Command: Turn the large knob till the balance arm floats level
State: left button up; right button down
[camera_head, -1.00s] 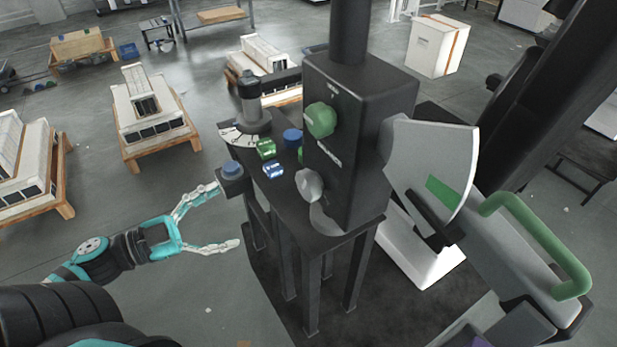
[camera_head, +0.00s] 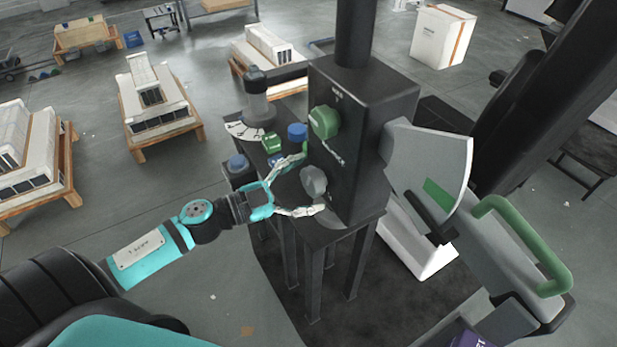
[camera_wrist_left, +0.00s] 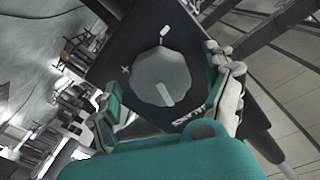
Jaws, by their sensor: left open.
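The large grey faceted knob (camera_head: 314,181) is on the front of a black box (camera_head: 362,120). It fills the middle of the left wrist view (camera_wrist_left: 160,76), with a pale pointer bar toward its lower edge and a plus mark beside it. My left gripper (camera_head: 311,184) is open, with one finger above and one below the knob; contact cannot be told. A pale fan-shaped plate (camera_head: 436,165) with a green band (camera_head: 439,192) stands right of the box. A dark bar (camera_head: 430,212) crosses its lower part, possibly the balance arm. My right gripper is not in view.
A green knob (camera_head: 324,122) sits above the grey one. The black stand's top holds a blue cap (camera_head: 297,131), a green piece (camera_head: 271,142) and a dark post with a dial (camera_head: 257,98). A green handle (camera_head: 522,240) is at right.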

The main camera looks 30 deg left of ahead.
pick_arm(q)
jog(key=shift+w+d, duration=0.3)
jog(key=shift+w, duration=0.15)
jog(key=c, duration=1.2)
jog(key=shift+o, duration=0.2)
